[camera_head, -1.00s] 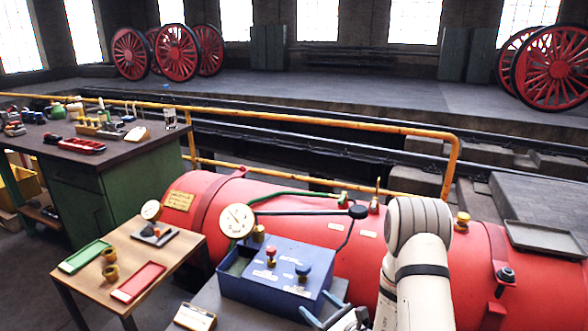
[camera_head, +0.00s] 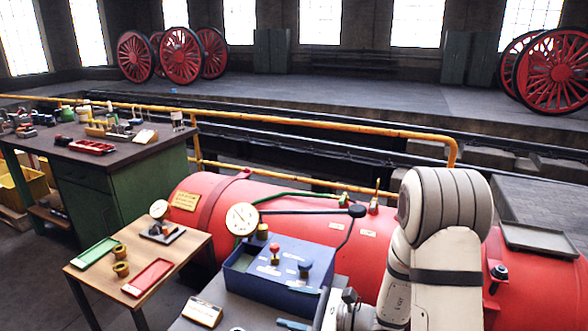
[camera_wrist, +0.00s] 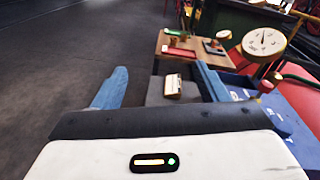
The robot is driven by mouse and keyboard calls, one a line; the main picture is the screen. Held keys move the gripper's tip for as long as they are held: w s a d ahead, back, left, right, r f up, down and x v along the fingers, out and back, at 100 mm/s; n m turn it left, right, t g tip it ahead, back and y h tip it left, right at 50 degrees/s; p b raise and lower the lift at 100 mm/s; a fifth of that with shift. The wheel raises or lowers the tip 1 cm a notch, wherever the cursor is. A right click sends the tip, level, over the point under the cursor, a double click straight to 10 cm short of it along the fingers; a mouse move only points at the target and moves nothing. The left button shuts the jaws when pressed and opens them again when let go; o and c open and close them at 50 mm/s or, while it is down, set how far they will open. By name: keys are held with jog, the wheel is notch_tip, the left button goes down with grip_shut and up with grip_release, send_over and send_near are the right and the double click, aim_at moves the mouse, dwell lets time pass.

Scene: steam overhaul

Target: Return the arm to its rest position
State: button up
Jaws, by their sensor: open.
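My arm (camera_head: 440,240) is white and grey and stands folded in front of the red boiler (camera_head: 390,225) at the right of the head view. My gripper (camera_wrist: 158,85) is open and empty, with blue fingers spread wide. In the head view its blue fingertips (camera_head: 300,307) show low at the bottom, in front of the blue test box (camera_head: 285,270). In the wrist view bare floor and a small wooden table lie beyond the fingers. The gripper's body is partly cut off by the head view's lower edge.
The blue box carries a gauge (camera_head: 242,218), and red and blue knobs. A sign (camera_head: 202,312) stands beside it. A wooden table (camera_head: 195,248) holds green and red trays and brass rings. A yellow railing (camera_head: 330,125) runs behind the boiler. Open floor (camera_wrist: 60,60) shows left in the wrist view.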

jog(key=s+d+r+n+g+h+p, duration=0.1)
jog(key=s+r+n+g+h, duration=0.25)
jog(key=s+n, duration=0.3)
jog(key=s+r+n+g+h+p, duration=0.2)
jog(key=s+r+n+g, duration=0.3)
jog(key=s, duration=0.2)
jog(key=s+d+r+n+t+h+p, duration=0.1)
jog(key=s+d+r+n+t+h, duration=0.1)
jog(key=d, duration=0.5)
jog(key=s+d+r+n+t+h+p, duration=0.1)
jog(key=s+d+r+n+t+h, duration=0.1)
jog(key=d+r+n+h, duration=0.3)
jog(key=d+r+t+h, duration=0.1)
jog(key=h, duration=0.2)
jog(key=shift+d+h, duration=0.35)
jog(key=shift+s+n+t, duration=0.1)
jog(key=shift+n+t, duration=0.15)
